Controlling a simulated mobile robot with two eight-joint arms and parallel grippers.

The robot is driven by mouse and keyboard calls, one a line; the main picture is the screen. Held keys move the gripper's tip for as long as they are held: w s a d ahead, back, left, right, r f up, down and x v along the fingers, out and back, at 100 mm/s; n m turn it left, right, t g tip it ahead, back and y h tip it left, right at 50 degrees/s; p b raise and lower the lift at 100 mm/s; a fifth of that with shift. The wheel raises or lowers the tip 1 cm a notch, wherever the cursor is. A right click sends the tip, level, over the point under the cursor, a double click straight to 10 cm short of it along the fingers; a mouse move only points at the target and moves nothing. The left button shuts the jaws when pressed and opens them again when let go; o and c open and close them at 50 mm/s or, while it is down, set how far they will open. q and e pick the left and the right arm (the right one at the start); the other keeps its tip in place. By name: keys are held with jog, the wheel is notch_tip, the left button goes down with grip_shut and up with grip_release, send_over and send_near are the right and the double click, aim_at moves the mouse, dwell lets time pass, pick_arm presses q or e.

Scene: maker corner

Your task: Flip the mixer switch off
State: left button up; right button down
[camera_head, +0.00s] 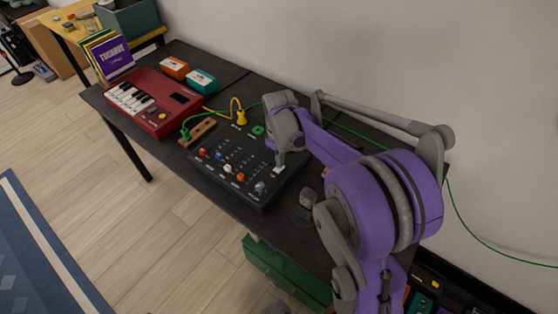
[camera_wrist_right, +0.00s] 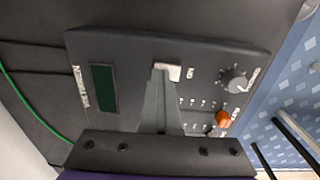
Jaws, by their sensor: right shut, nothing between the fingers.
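The dark mixer (camera_head: 228,172) lies on the black table, with colored knobs on its top. In the right wrist view, the mixer (camera_wrist_right: 125,50) fills the middle. Its white switch (camera_wrist_right: 174,72) sits beside a small printed label that seems to read "ON". The switch (camera_head: 277,171) also shows in the head view. My right gripper (camera_head: 279,163) is shut and empty, pointing down over the mixer. In the wrist view its fingertips (camera_wrist_right: 163,70) are right at the switch and partly cover it. Whether they touch it, I cannot tell.
A red keyboard (camera_head: 152,102) stands at the table's left, with orange (camera_head: 174,68) and teal (camera_head: 201,80) boxes behind it. A yellow cable (camera_head: 240,115) and green cables run behind the mixer. A grey knob-like object (camera_head: 307,198) sits right of the mixer.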

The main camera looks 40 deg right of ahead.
jog(key=shift+s+d+f, duration=0.1)
jog(key=shift+f, duration=0.3)
pick_arm(q)
jog(key=shift+f, duration=0.1)
pick_arm(e)
jog(key=shift+s+a, duration=0.1)
jog(key=shift+a, duration=0.15)
pick_arm(q)
jog(key=shift+w+d, duration=0.15)
jog(key=shift+d, duration=0.15)
pick_arm(e)
jog(key=shift+s+a, duration=0.1)
jog(key=shift+a, duration=0.35)
pick_arm(q)
jog(key=shift+w+r+p, duration=0.2)
jog(key=shift+r+p, duration=0.6)
jog(key=shift+r, duration=0.05)
pick_arm(e)
notch_tip(320, 180, up, 12)
jog(key=shift+d+f, duration=0.15)
jog(key=shift+d, duration=0.15)
